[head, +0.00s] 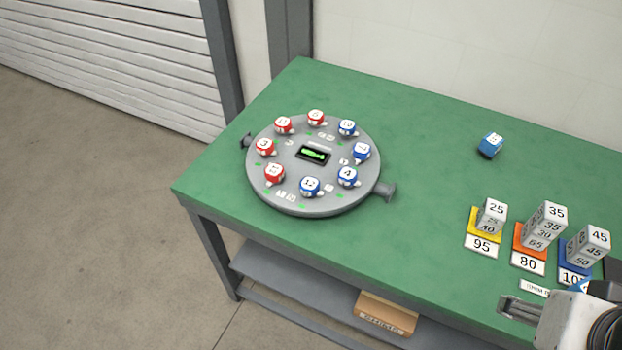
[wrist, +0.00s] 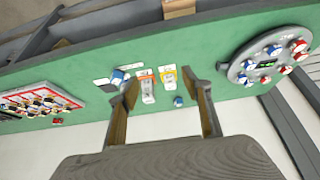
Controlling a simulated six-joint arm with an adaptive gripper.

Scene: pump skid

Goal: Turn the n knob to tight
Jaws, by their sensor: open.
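A round grey flange plate (head: 313,177) lies on the green bench, with a ring of red knobs and blue knobs and a dark panel with a green bar at its centre. A red knob (head: 265,147) reads 3 and a blue knob (head: 347,177) reads 4. I cannot tell which knob is the n knob. The plate (wrist: 240,73) also shows at the right of the wrist view. My gripper (head: 519,309) is at the lower right of the head view, well apart from the plate. In the wrist view my gripper (wrist: 163,80) is open, with nothing between its fingers.
Stacked number blocks (head: 545,225) stand on coloured cards at the right of the green bench (head: 410,150). A blue cube (head: 490,144) lies behind them. A tray of small pieces (wrist: 40,104) is at the left of the wrist view. The bench between plate and blocks is clear.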

